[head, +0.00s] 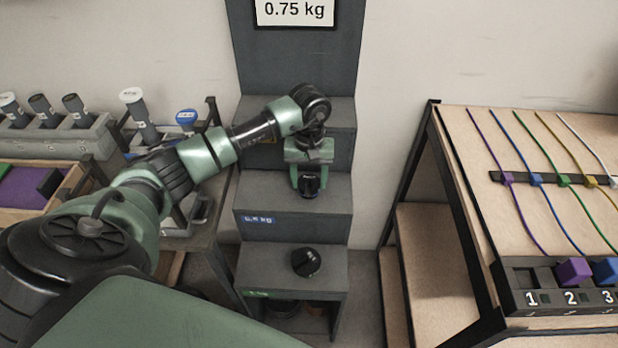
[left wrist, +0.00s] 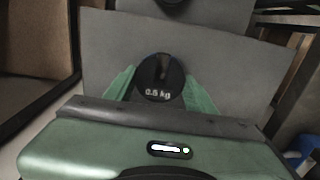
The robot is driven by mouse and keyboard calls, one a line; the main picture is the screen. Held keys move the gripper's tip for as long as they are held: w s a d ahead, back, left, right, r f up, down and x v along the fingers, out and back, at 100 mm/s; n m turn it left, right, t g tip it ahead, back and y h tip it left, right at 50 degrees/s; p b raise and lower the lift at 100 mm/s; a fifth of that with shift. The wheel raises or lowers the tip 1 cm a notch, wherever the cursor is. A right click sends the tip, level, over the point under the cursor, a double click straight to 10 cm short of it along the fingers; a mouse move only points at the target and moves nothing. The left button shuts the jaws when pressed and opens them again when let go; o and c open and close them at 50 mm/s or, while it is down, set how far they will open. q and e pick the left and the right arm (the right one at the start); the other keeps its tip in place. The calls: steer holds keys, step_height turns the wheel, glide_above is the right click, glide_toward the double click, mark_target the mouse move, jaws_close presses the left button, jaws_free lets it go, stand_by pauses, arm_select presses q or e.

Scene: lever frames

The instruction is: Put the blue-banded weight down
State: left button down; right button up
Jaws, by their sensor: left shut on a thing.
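The weight (head: 309,187) in my left gripper (head: 308,175) is dark and round, over the middle step (head: 330,200) with the blue 0.5 kg label. In the left wrist view the weight's black top (left wrist: 158,80) reads 0.5 kg, between the green fingers of my left gripper (left wrist: 160,92). The gripper is shut on it. My right gripper is not in view.
Another black weight (head: 305,262) stands on the lower step (head: 260,270) with a green label. A 0.75 kg sign (head: 295,10) hangs above the steps. A bench with coloured cords (head: 570,150) is at the right. Handled tools (head: 135,110) stand in racks at the left.

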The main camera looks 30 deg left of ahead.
arm_select(q)
steer(key=shift+f, duration=0.1)
steer(key=c, duration=0.5)
jaws_free()
steer(key=shift+r, duration=0.25)
steer(key=shift+r+b, duration=1.05)
steer(key=shift+r, duration=4.85)
steer(key=shift+d+f, duration=0.1)
